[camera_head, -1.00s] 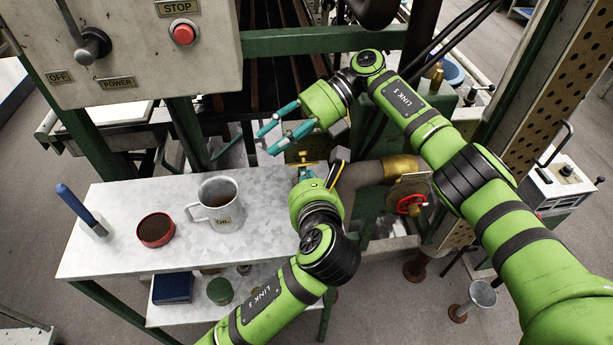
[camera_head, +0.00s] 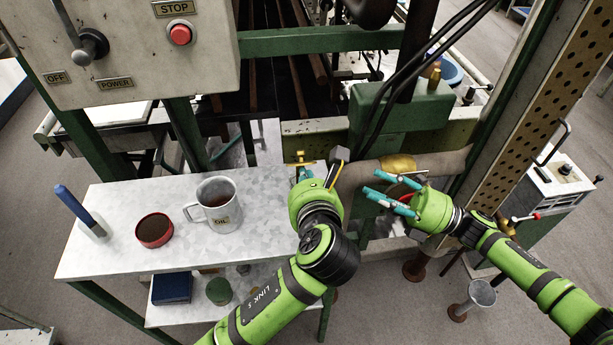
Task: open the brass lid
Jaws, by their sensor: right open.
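A rounded brass piece (camera_head: 398,164), which looks like the brass lid, sits on the thick brown pipe right of the centre; I cannot tell whether it is open or shut. My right gripper (camera_head: 368,182) is open and empty, its teal fingers pointing left just below the brass piece and in front of the red handwheel. My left gripper (camera_head: 305,173) is at the right end of the metal bench, by a small brass fitting (camera_head: 300,158). Its fingers are mostly hidden by its own body, so I cannot tell whether they are shut.
The bench (camera_head: 130,255) holds an oil mug (camera_head: 221,212), a red tin (camera_head: 155,230) and a blue-handled tool (camera_head: 75,203). A control box (camera_head: 130,40) stands above it. Black cables (camera_head: 425,62) run above the pipe (camera_head: 365,172). A perforated post (camera_head: 540,85) stands at the right.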

